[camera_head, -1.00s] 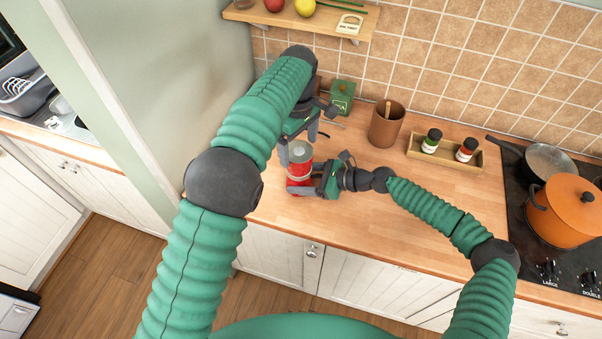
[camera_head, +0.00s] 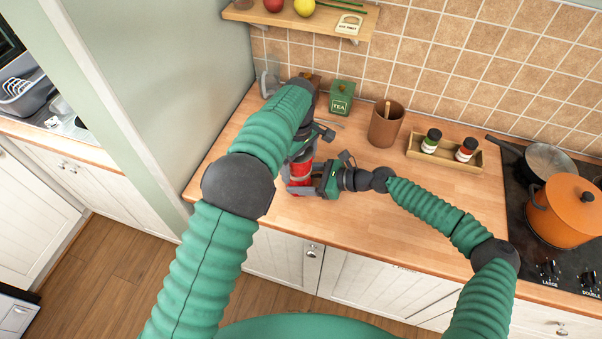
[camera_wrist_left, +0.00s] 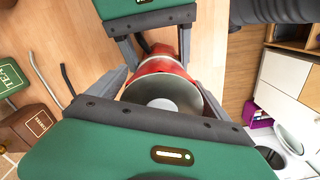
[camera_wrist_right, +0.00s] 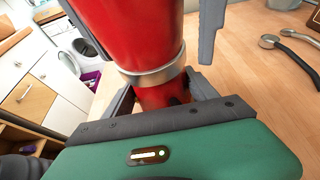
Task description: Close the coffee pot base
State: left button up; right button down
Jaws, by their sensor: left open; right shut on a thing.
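My right gripper (camera_head: 308,186) is shut on the lower part, from the right. My left gripper (camera_head: 301,168) is open, its fingers on either side of the upper part, apart from it as far as I can see. Whether the two parts are fully joined cannot be told.
A green tea tin (camera_head: 341,97), a brown canister (camera_head: 311,82) and a brown utensil pot (camera_head: 386,124) stand behind. A tray with two jars (camera_head: 445,152) and the hob with an orange pot (camera_head: 563,212) are to the right. The counter's front middle is clear.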

pick_arm(q)
jog(key=shift+f, duration=0.15)
jog(key=shift+c, duration=0.4)
jog(key=c, duration=1.4)
jog(key=m, duration=0.7)
jog(key=shift+w, duration=0.1)
jog(key=m, duration=0.3)
jog(key=shift+m, duration=0.4)
jog(key=m, duration=0.5)
jog(key=o, duration=1.7)
jog(key=shift+c, duration=0.2)
